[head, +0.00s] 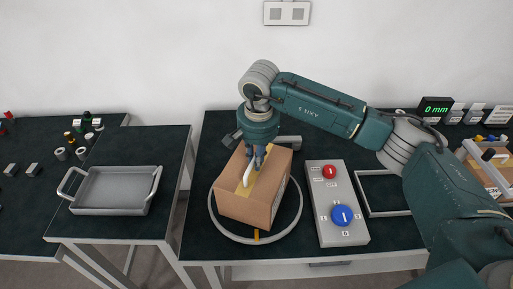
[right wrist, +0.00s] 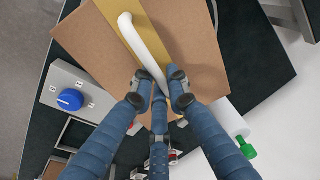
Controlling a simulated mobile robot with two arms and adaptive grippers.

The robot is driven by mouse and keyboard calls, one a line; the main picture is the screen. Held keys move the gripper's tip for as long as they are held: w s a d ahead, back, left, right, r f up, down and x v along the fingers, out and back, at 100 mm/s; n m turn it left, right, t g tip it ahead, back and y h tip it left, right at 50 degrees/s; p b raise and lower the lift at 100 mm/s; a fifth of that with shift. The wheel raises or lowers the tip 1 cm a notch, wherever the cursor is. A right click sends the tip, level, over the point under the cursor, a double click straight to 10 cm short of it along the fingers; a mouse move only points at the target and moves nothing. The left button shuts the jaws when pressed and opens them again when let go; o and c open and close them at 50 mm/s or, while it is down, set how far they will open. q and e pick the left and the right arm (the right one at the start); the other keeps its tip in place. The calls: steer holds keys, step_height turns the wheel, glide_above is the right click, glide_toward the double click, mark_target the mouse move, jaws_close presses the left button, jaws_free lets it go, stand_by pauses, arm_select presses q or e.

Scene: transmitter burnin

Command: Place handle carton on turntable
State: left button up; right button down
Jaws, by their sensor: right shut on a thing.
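The handle carton (head: 247,205) is a brown box with yellow tape and a white handle (head: 248,172) on top. My right gripper (head: 256,157) comes down from above and is shut on that handle. The right wrist view shows the fingers (right wrist: 160,88) closed around the white handle (right wrist: 142,48), with the carton top (right wrist: 190,45) beyond. The turntable (head: 238,238) shows as a pale ring around the carton's lower part. The carton is over the ring, turned at an angle; I cannot tell if it touches the surface. My left gripper is out of view.
A grey control box (head: 338,205) with red and blue buttons stands close right of the ring. Beyond it is an empty metal frame (head: 385,213). A grey tray (head: 115,190) sits on the left table. A green "0 mm" display (head: 436,107) stands at back right.

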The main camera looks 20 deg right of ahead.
steer(key=shift+w+r, duration=0.1)
steer(key=c, duration=2.1)
jaws_free()
steer(key=shift+f, duration=0.2)
steer(key=o, duration=0.4)
steer(key=shift+s+r, duration=0.1)
steer(key=shift+s, duration=0.15)
steer(key=shift+r, duration=0.1)
steer(key=shift+w+r+b, duration=0.1)
steer(key=shift+r+b, duration=0.2)
steer(key=shift+b, duration=0.05)
steer(key=r+b, duration=0.1)
steer(key=r, duration=0.2)
steer(key=s+r+b, duration=0.1)
steer(key=r, duration=0.3)
steer(key=r+b, duration=0.1)
steer(key=r, duration=0.3)
steer(key=shift+s+a+b, duration=0.15)
steer(key=shift+s+b, duration=0.2)
steer(key=shift+b, duration=0.05)
